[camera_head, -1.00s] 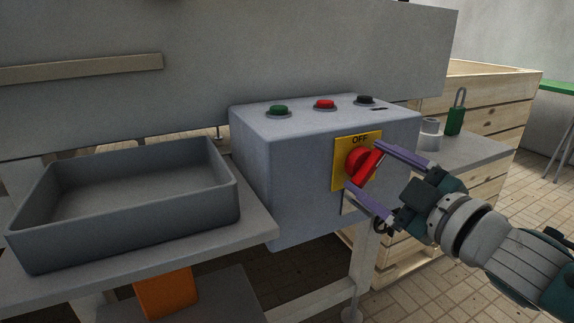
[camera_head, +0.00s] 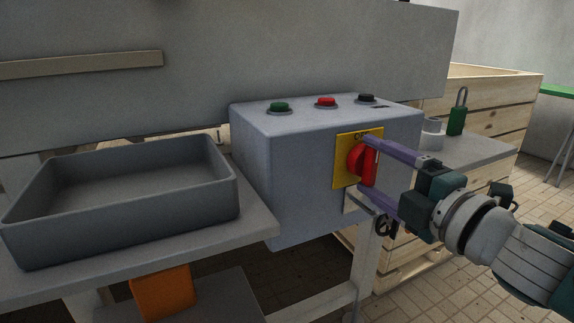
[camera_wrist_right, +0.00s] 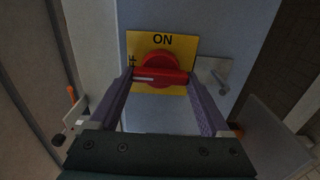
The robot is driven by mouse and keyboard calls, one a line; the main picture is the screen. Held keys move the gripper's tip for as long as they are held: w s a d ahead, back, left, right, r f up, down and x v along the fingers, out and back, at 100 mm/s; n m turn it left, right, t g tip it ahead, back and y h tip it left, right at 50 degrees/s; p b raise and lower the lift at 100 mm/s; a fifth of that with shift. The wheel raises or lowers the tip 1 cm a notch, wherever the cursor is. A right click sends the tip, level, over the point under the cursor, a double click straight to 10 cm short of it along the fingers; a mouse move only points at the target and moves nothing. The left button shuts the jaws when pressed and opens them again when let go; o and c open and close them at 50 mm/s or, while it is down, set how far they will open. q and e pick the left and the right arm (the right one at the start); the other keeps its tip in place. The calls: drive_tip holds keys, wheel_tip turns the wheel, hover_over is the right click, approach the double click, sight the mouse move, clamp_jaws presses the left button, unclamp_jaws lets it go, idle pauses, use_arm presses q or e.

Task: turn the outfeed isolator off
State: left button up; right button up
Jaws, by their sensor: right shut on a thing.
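The isolator is a red rotary handle (camera_head: 363,162) on a yellow plate (camera_head: 344,176) on the side of a grey control box (camera_head: 290,180). In the head view the handle stands about upright, in line with OFF at the plate's top. In the right wrist view the handle (camera_wrist_right: 160,76) lies level, its white mark toward the partly hidden OFF lettering at left; ON shows at the top. My right gripper (camera_head: 362,168) is shut on the handle, one finger at each end. My left gripper is not in view.
Green, red and black buttons (camera_head: 326,102) sit on the box top. A grey tray (camera_head: 130,225) stands at left. A green padlock (camera_head: 457,119) and a grey ring-shaped item (camera_head: 431,135) rest on a ledge at right, before a wooden crate (camera_head: 490,90). A metal tab (camera_wrist_right: 214,76) is beside the plate.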

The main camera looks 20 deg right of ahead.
idle(0.5)
drive_tip(key=o, duration=1.2)
drive_tip(key=shift+s, duration=0.15)
drive_tip(key=s, duration=0.9)
drive_tip(key=shift+s+d, duration=0.35)
drive_tip(key=shift+d, duration=0.05)
